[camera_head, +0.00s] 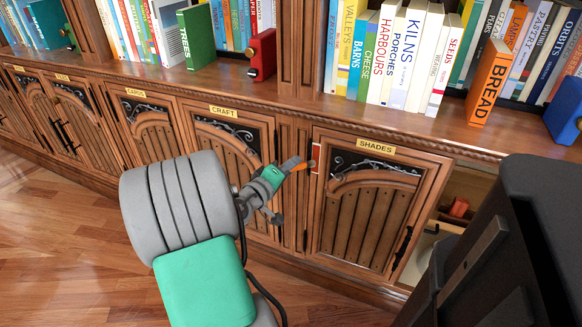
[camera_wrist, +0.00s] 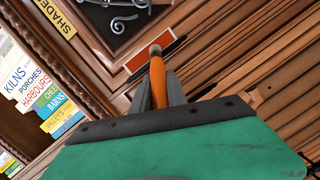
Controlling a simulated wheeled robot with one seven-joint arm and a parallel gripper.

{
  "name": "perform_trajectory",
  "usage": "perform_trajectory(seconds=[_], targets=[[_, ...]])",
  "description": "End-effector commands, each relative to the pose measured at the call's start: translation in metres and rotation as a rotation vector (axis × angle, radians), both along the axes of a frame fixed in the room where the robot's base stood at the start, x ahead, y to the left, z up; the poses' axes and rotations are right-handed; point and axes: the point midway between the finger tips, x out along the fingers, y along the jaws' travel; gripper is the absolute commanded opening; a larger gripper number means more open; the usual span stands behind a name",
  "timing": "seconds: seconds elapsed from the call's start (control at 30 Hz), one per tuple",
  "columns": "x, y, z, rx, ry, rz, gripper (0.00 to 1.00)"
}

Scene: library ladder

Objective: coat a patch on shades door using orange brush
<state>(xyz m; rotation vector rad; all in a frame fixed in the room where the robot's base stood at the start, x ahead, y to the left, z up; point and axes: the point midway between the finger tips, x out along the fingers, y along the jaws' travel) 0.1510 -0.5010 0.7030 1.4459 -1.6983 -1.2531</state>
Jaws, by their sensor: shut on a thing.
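The shades door (camera_head: 364,199) is a carved wooden cabinet door with a yellow SHADES label (camera_head: 376,147) above its dark ironwork panel. A small red-orange patch with a pale edge (camera_head: 315,160) is at its upper left corner; it also shows in the wrist view (camera_wrist: 141,62). My gripper (camera_head: 284,176) is shut on the orange brush (camera_head: 299,167), which points toward the patch. In the wrist view the brush (camera_wrist: 158,78) stands between the fingers, its tip overlapping the patch's edge. I cannot tell whether the bristles touch the door.
The cabinet right of the door is open, with a small orange-red object (camera_head: 459,207) inside. Books line the shelf above, with a red bookend (camera_head: 262,55) and an orange BREAD book (camera_head: 489,83) near its front edge. Free wooden floor (camera_head: 60,240) lies at the lower left.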

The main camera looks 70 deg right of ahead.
Motion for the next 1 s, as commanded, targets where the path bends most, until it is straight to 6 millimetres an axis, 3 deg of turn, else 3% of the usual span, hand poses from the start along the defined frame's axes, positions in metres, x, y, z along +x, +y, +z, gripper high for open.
perform_trajectory(seconds=[0.03,0.27,0.63,0.83,1.0], targets=[[0.0,0.0,0.011,0.0,0.0,0.0,0.0],[0.0,0.001,0.018,0.0,0.0,0.0,0.0],[0.0,0.0,0.056,0.0,0.001,0.0,0.0],[0.0,-0.002,0.053,0.001,0.001,0.001,0.0],[0.0,-0.002,0.035,0.001,0.001,0.001,0.0]])
